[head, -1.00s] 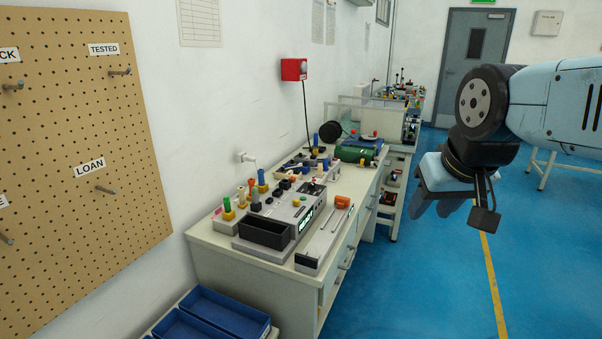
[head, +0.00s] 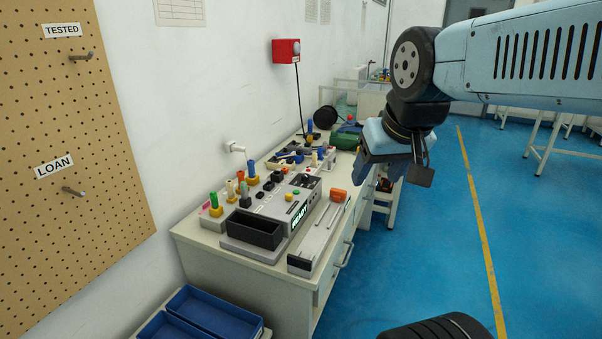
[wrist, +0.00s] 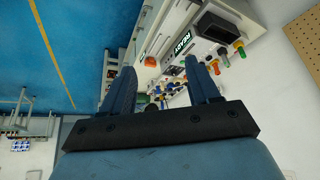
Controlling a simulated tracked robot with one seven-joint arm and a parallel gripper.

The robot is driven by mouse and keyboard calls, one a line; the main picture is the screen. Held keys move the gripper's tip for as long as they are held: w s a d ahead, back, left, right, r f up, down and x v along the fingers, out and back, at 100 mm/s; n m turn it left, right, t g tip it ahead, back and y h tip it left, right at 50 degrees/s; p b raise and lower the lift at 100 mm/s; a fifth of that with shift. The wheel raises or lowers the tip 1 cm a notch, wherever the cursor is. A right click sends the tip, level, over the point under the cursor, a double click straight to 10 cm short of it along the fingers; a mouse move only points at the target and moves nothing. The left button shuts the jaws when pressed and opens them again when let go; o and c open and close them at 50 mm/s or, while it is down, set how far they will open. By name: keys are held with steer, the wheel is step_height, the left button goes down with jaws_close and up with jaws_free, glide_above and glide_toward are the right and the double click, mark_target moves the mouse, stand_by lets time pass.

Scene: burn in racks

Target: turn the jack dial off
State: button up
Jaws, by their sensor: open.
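A grey test unit with a lit READY display (head: 301,217) sits on the white bench, with an open black tray at its near end. A small dial-like control (head: 305,181) shows on the far part of its top; its setting is too small to read, and I cannot tell if it is the jack dial. My gripper (head: 382,172) is in the air beyond and to the right of the unit, apart from it. In the wrist view my gripper (wrist: 163,90) has its two fingers spread with nothing held, and the READY display (wrist: 183,42) shows upside down beyond them.
Several coloured plugs (head: 229,192) stand left of the unit. A pale long fixture with an orange block (head: 338,195) lies on its right. A green cylinder (head: 346,137) is farther back. Blue bins (head: 205,312) stand below the near end. Blue floor right of the bench is open.

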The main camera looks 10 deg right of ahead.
steer(key=w+r+m+g, duration=0.1)
steer(key=w+r+m, duration=0.25)
steer(key=w, duration=0.75)
steer(key=m+g, duration=0.5)
steer(key=m, duration=0.4)
glide_above(304, 175)
step_height(304, 175, down, 16)
step_height(304, 175, down, 13)
steer(key=shift+s+f, duration=0.1)
steer(key=shift+f, duration=0.05)
